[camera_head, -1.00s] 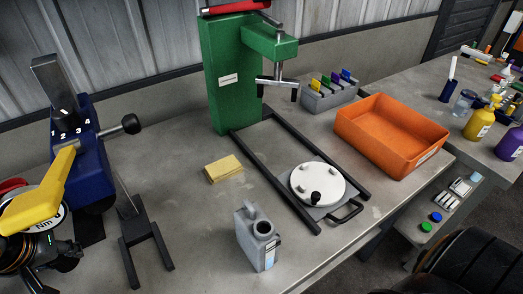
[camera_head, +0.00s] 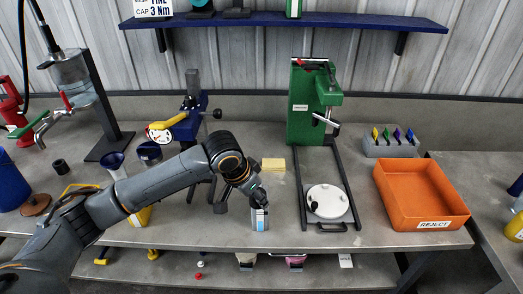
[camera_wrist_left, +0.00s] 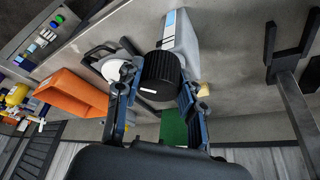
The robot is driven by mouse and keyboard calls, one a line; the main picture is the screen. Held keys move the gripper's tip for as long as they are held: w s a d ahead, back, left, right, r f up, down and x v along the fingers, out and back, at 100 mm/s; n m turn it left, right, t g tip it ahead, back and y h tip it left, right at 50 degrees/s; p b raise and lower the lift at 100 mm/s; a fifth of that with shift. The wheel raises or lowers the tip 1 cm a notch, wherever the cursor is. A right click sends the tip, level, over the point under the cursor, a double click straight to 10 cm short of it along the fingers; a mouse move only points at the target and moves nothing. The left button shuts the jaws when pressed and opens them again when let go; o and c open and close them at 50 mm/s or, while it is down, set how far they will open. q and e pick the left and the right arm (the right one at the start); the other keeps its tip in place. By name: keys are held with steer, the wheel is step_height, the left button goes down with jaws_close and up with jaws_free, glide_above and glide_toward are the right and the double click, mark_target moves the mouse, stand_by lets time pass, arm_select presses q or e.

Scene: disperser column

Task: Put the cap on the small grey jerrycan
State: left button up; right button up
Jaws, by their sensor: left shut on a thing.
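The small grey jerrycan (camera_head: 261,217) stands near the front edge of the table, a blue and white label on its side. In the left wrist view the jerrycan (camera_wrist_left: 181,36) shows behind a black ribbed cap (camera_wrist_left: 162,80). My left gripper (camera_head: 257,196) is at the top of the jerrycan. In the left wrist view the left gripper (camera_wrist_left: 158,95) is shut on the black cap, a finger on each side. The gripper hides the jerrycan's mouth in the head view. I cannot tell whether the cap touches the neck. My right gripper is not in view.
A green press (camera_head: 312,115) with a white round disc (camera_head: 327,201) on its rails stands right of the jerrycan. A yellow sponge (camera_head: 273,164) lies behind it. An orange reject bin (camera_head: 428,218) is at the right. A blue torque device (camera_head: 190,122) stands behind my left arm.

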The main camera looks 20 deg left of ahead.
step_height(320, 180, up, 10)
steer(key=p, duration=0.8)
arm_select(q)
steer(key=w+m+b, duration=0.2)
steer(key=w, duration=0.1)
steer(key=w+m+h+b, duration=0.1)
steer(key=shift+w+a+r+g, duration=0.2)
steer(key=shift+a+g, duration=0.2)
steer(key=shift+f+b, duration=0.8)
steer(key=shift+b, duration=0.3)
steer(key=shift+f, duration=0.55)
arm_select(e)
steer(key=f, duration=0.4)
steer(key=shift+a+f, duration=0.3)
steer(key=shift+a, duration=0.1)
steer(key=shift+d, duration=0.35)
arm_select(q)
steer(key=shift+p, duration=0.85)
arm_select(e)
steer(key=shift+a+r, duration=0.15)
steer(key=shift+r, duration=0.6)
